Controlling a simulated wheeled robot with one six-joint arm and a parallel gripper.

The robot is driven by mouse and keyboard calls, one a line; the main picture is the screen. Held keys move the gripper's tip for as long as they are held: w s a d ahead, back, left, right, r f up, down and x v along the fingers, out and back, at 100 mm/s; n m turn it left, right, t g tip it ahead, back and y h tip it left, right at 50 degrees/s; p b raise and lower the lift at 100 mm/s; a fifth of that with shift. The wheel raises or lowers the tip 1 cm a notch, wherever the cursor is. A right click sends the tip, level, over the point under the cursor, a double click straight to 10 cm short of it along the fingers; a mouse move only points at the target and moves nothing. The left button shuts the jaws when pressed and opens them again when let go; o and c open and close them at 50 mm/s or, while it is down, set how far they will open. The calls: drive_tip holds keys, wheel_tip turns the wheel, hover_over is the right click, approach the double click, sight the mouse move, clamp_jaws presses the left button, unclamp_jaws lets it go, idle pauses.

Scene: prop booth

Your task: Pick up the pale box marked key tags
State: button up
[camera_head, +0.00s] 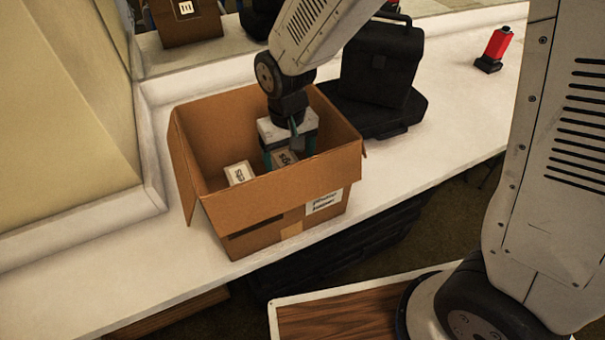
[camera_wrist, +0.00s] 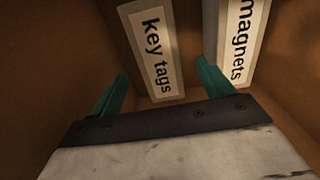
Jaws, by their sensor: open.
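The pale box marked key tags (camera_wrist: 154,50) lies inside a cardboard carton (camera_head: 258,205), with its label readable in the wrist view. My gripper (camera_wrist: 160,84) is open, its two teal fingers apart, one toward each side of this box. The fingers do not visibly press on it. In the head view my gripper (camera_head: 288,157) reaches down into the carton over a pale box (camera_head: 284,159), which it partly hides. A second pale box, marked magnets (camera_wrist: 238,42), lies close to the right finger.
The carton's walls stand close around my gripper. Another pale box (camera_head: 239,173) shows at the carton's left side. A black case (camera_head: 378,70) stands behind right, and a red and black object (camera_head: 493,50) is farther right. The white counter (camera_head: 90,285) is clear at the front left.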

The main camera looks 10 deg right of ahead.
wheel_tip(320, 180, down, 8)
drive_tip(key=shift+f, duration=0.25)
drive_tip(key=c, duration=1.3)
